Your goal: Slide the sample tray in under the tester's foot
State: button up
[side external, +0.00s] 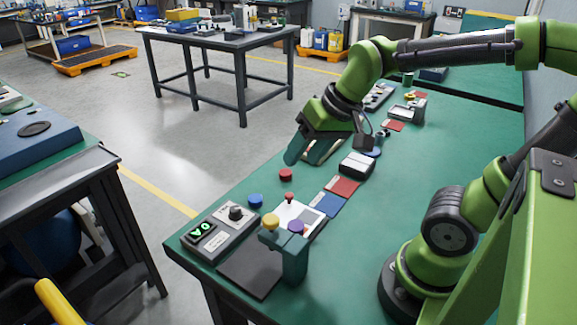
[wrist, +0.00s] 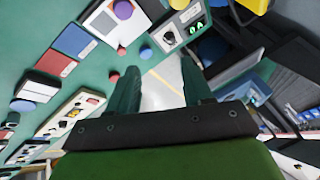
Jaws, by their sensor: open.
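What looks like the sample tray is a white plate (side external: 299,217) with a red knob (side external: 289,197), lying by a green stand (side external: 291,262) topped with yellow and purple knobs. I take this stand for the tester; its foot is not clearly visible. The white plate also shows at the top of the wrist view (wrist: 97,22), partly cut off. My gripper (side external: 304,158) is open and empty, above the bench's left edge, behind and apart from the plate. Between its fingers (wrist: 158,75), the wrist view shows floor and bench edge.
A control box with a green display (side external: 218,232) and a black pad (side external: 250,273) are at the front corner. Blue (side external: 255,200) and red (side external: 286,174) buttons lie near the left edge. Red (side external: 343,187) and blue (side external: 327,204) squares and a white-topped box (side external: 357,165) lie behind the plate.

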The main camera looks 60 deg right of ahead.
aim_at(289, 194)
jog(key=shift+w+d+f+m+g+h, duration=1.15)
jog(key=shift+w+d+m+g, duration=1.25)
jog(key=shift+w+d, duration=1.95)
jog(key=shift+y, duration=0.25)
jog(key=f, duration=1.6)
jog(key=shift+w+a+f, duration=0.3)
jog(key=shift+f, duration=0.05)
grip_shut()
